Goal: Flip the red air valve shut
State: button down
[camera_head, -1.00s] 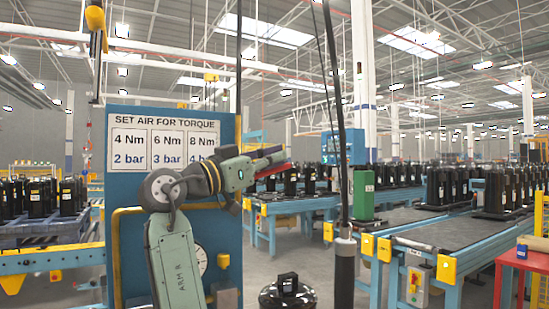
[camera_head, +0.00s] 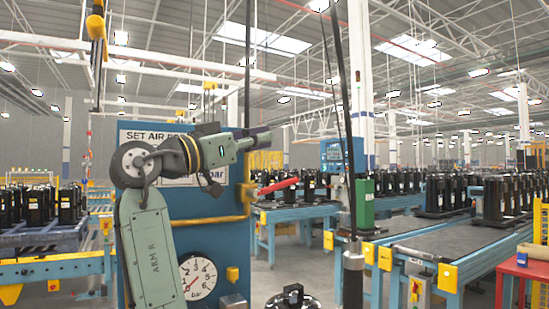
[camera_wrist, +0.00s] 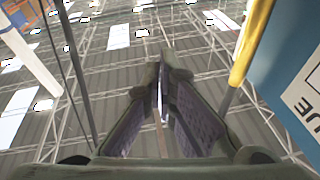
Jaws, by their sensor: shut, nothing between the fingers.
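The red air valve (camera_head: 278,187) is a flat red lever at the right edge of the blue board (camera_head: 236,245), by the end of a yellow pipe (camera_head: 215,219). It sticks out to the right, its free end tilted slightly up. My gripper (camera_head: 268,138) is above the lever, apart from it, pointing right with its fingers shut and empty. In the wrist view the closed fingers (camera_wrist: 162,62) point toward the roof, and the lever does not show there.
A pressure gauge (camera_head: 197,277) with a red needle sits low on the board, partly behind my arm. A dark hanging pole (camera_head: 345,150) stands right of the lever. A roller conveyor (camera_head: 430,240) lies at right.

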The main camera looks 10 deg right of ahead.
jog(key=a, duration=0.1)
jog(key=s+a+r, duration=0.1)
jog(key=a+r, duration=0.1)
jog(key=shift+s, duration=0.35)
jog(key=shift+f, duration=0.1)
